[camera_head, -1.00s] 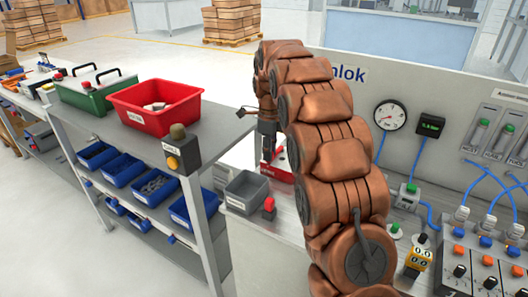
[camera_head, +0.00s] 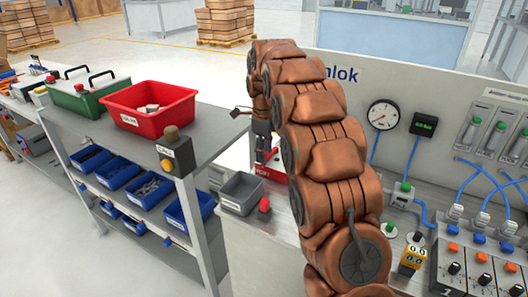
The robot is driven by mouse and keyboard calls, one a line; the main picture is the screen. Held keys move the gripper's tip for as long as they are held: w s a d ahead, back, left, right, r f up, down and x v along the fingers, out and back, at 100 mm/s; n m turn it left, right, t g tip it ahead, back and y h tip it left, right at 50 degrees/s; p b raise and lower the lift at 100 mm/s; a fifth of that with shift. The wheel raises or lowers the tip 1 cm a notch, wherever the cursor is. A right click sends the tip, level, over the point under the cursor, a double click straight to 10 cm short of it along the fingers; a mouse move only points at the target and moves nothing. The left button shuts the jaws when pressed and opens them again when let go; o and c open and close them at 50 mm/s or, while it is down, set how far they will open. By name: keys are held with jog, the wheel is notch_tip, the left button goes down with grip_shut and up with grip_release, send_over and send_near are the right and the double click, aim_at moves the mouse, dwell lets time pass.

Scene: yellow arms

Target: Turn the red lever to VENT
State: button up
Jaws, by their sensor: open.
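My gripper (camera_head: 262,156) is dark and hangs down at the far end of my brown arm, over the left end of the bench. Its jaws are open, though they look small here. Just below and beside it is a red block (camera_head: 272,174) with a pale label that I cannot read surely. My arm hides the right side of this block. I cannot make out a separate lever handle or its setting. I cannot tell whether the gripper touches anything there.
A grey bin (camera_head: 243,191) and a red-topped button (camera_head: 264,206) stand in front of the block. A shelf at left carries a red bin (camera_head: 152,110) and a signal box (camera_head: 175,152). A gauge (camera_head: 382,115) and hoses are at right.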

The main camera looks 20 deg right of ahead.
jog(key=shift+r, duration=3.6)
